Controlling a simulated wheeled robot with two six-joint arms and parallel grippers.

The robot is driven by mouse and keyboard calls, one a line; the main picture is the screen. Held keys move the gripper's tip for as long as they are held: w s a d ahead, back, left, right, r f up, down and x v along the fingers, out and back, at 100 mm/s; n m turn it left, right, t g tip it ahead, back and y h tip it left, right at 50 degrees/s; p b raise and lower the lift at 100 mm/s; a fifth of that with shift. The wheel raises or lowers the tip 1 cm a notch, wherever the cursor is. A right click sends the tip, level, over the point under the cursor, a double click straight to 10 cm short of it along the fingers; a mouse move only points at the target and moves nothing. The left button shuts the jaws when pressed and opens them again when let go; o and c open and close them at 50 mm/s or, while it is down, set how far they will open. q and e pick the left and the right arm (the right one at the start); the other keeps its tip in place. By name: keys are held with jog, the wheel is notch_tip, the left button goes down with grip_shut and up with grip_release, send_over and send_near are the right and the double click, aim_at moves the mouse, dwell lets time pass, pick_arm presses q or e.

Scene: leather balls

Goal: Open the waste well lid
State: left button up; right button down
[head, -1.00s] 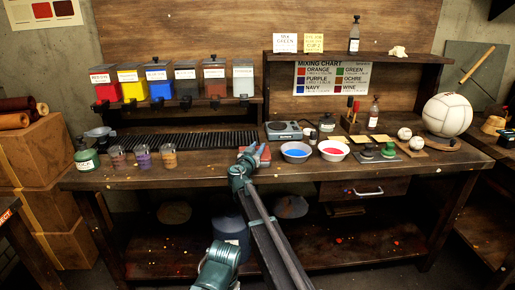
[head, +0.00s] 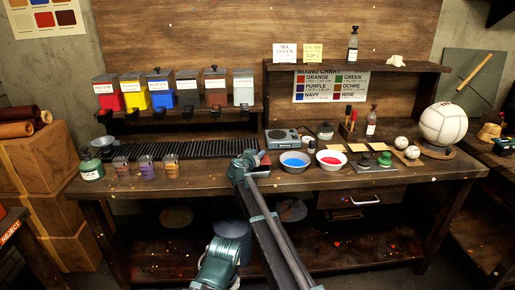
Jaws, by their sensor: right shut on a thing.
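My right gripper (head: 247,160) is at the front of the bench, between the black slatted strip and the blue bowl. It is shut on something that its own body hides. A small dark red flat thing (head: 265,160) shows just to its right, mostly covered by the gripper. I cannot tell whether this is the waste well lid or whether a lid stands open or closed. My left gripper is not in view.
The workbench (head: 230,184) carries a blue bowl (head: 295,161), a red bowl (head: 331,160), a scale (head: 283,136) and several cups at left (head: 146,168). Paint bins (head: 158,88) hang behind. A white ball (head: 443,123) stands at right.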

jog(key=r+g+p, duration=0.1)
jog(key=p, duration=0.1)
jog(key=w+r+g+p, duration=0.1)
jog(key=p, duration=0.1)
jog(key=shift+w+n+y+p, duration=0.25)
jog(key=shift+n+y+p, duration=0.05)
jog(key=shift+n+p, duration=0.1)
jog(key=shift+w+f+g+p, duration=0.1)
jog(key=shift+w+g+p, duration=0.2)
jog(key=shift+g+p, duration=0.6)
jog(key=c, duration=0.6)
grip_release()
jog(key=shift+f, duration=0.1)
jog(key=shift+s, duration=0.15)
